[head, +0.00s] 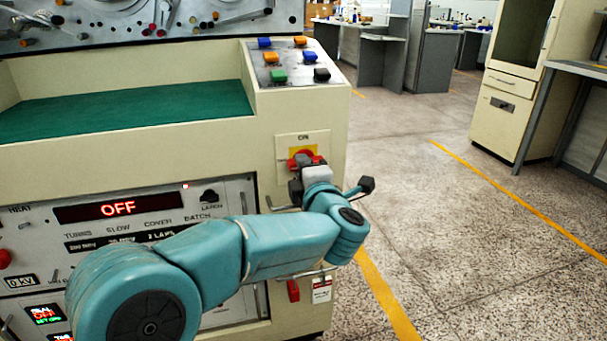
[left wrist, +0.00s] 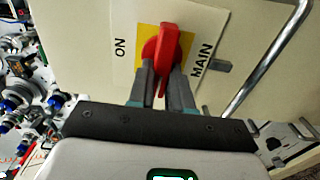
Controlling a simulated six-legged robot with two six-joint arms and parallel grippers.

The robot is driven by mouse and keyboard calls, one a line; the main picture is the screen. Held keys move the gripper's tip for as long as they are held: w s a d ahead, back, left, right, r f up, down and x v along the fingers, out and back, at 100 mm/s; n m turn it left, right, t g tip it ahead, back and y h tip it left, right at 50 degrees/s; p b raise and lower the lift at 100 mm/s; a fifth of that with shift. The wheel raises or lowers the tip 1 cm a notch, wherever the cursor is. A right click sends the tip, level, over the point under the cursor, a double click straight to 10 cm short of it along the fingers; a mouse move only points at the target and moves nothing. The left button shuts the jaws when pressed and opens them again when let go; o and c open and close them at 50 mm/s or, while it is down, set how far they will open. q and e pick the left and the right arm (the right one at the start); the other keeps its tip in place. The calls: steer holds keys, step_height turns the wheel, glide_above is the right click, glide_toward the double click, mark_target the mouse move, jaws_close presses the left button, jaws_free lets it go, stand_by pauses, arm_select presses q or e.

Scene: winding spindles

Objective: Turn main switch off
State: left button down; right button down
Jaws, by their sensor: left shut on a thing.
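The main switch is a red rotary handle (head: 304,155) on a yellow plate, on the front of the cream cabinet at the right end. In the left wrist view the red handle (left wrist: 164,42) stands upright in the picture between the fingers, with "ON" printed to its left and "MAIN" to its right. My left gripper (left wrist: 163,76) is shut on this handle, one finger on each side. In the head view my left gripper (head: 302,172) covers the lower part of the switch. My right gripper is not in view.
A control panel (head: 105,240) with a red display reading "OFF" is left of the switch. Coloured push buttons (head: 279,76) sit on the sloped top. A metal rail (left wrist: 268,65) runs near the switch. The floor (head: 440,230) to the right is clear.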

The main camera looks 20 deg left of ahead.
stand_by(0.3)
arm_select(q)
steer(key=c, duration=1)
jaws_free()
steer(key=shift+c, duration=0.2)
steer(key=p+v, duration=0.2)
steer(key=v, duration=1.4)
steer(key=shift+p, duration=0.35)
steer(key=shift+s+d, duration=0.1)
